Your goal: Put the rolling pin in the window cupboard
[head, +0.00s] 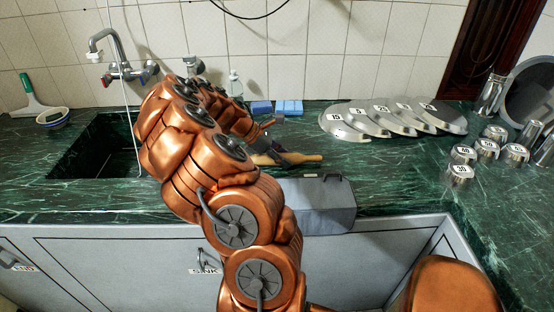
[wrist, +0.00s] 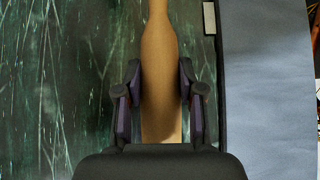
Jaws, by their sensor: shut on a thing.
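The wooden rolling pin (head: 304,158) is at the middle of the green counter, partly hidden by my arm and gripper in the head view. In the wrist view the rolling pin (wrist: 160,50) runs lengthwise between the fingers, its narrower part pointing to the top. My gripper (head: 275,153) is shut on the pin's thick body; both fingers show on either side of it in the wrist view (wrist: 160,95). I cannot tell whether the pin touches the counter. No cupboard marked as the window cupboard can be made out.
A grey box with a handle (head: 322,203) sits at the counter's front edge, close right of the pin. Numbered metal lids (head: 345,123) and numbered canisters (head: 462,155) stand to the right. The sink (head: 95,150) and tap (head: 120,72) are left. Blue sponges (head: 289,107) lie behind.

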